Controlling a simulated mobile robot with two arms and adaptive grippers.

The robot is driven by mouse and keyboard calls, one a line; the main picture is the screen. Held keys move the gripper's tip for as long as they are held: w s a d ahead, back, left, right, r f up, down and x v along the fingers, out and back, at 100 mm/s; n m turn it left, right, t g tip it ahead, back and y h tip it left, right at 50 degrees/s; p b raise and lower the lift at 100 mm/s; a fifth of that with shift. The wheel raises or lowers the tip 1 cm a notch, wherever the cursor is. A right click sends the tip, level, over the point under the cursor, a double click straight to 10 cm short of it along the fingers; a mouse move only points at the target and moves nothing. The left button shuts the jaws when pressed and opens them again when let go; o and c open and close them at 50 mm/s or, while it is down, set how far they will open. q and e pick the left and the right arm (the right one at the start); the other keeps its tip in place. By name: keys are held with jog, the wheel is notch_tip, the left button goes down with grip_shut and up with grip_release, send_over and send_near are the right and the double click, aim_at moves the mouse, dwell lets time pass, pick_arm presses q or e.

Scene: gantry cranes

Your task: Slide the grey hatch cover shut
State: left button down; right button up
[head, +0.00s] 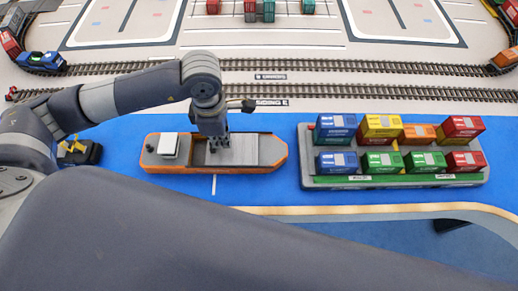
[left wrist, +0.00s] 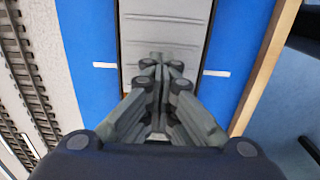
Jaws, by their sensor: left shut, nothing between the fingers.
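The grey hatch cover (head: 242,150) lies on the deck of an orange-hulled ship (head: 160,167). It spans the middle and right of the deck, with a darker part of the deck to its left near the white bridge block (head: 169,145). My left gripper (head: 216,147) points down over the left part of the cover, shut and empty. In the left wrist view the shut fingertips (left wrist: 160,62) are over the ribbed grey cover (left wrist: 165,30). Whether they touch it I cannot tell. My right gripper is not in view.
A grey barge (head: 394,182) with several coloured containers lies to the right of the ship. A black and yellow item (head: 80,152) is at the left. Rail tracks (head: 340,92) run behind. Blue water surface between ship and barge is clear.

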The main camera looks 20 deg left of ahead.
pick_arm(q)
jog(key=shift+s+a+f+b, duration=0.3)
jog(key=shift+s+a, duration=0.1)
jog(key=shift+a, duration=0.45)
jog(key=shift+s+a+f+b, duration=0.15)
jog(key=shift+s+a+b, duration=0.15)
jog(key=shift+a, duration=0.5)
jog(key=shift+s+a+f+b, duration=0.25)
jog(key=shift+s+a, duration=0.2)
jog(key=shift+a, duration=0.4)
jog(key=shift+d, duration=0.1)
jog(key=shift+w+d, duration=0.1)
jog(key=shift+d, duration=0.05)
jog(key=shift+w+d+r, duration=0.15)
jog(key=shift+d, duration=0.2)
jog(key=shift+r, duration=0.1)
notch_tip(320, 180, up, 10)
jog(key=p, duration=0.5)
jog(key=shift+w+r+p, duration=0.15)
jog(key=shift+w+p, duration=0.15)
jog(key=shift+a, duration=0.1)
